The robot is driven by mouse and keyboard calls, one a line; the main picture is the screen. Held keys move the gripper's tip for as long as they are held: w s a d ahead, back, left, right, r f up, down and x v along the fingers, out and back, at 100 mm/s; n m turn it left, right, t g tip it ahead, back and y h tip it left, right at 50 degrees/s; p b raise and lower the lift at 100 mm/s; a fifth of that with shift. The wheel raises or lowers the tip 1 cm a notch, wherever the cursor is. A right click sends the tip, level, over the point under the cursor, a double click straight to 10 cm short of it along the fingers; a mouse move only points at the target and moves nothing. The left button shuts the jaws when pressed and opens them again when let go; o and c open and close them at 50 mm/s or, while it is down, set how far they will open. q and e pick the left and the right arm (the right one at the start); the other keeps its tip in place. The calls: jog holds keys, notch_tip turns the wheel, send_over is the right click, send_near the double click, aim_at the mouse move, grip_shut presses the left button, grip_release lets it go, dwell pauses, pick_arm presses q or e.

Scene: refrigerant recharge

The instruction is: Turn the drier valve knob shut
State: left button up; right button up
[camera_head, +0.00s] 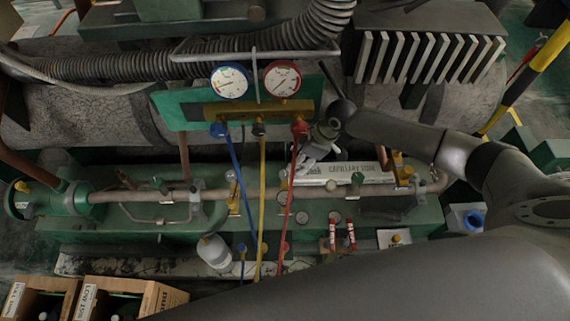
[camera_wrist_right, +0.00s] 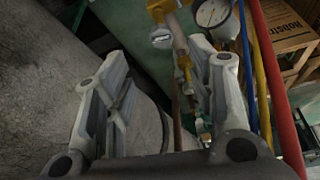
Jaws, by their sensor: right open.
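My right gripper (camera_head: 308,158) is in the middle of the head view, under the gauges and beside the red hose. In the right wrist view its two fingers (camera_wrist_right: 160,62) are spread apart with nothing held between them. Beyond them is a brass valve fitting (camera_wrist_right: 183,58) with a round silver end (camera_wrist_right: 161,37); I cannot tell whether it is the drier valve. Yellow-topped valves show at the right end of the pipe (camera_head: 400,165) and on the green cylinder (camera_head: 22,186) at the far left. No knob is clearly marked as the drier's. My left gripper is out of view.
A blue gauge (camera_head: 230,82) and a red gauge (camera_head: 282,79) sit on the brass manifold (camera_head: 255,110). Blue (camera_head: 232,165), yellow (camera_head: 262,190) and red (camera_head: 290,180) hoses hang below it, close to the right gripper. Wooden crates (camera_head: 160,298) stand at lower left.

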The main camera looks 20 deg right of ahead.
aim_at(285, 173)
jog(key=x, duration=0.9)
jog(key=shift+s+a+f, duration=0.1)
jog(key=shift+a+f, duration=0.05)
jog(key=shift+f, duration=0.1)
jog(key=c, duration=1)
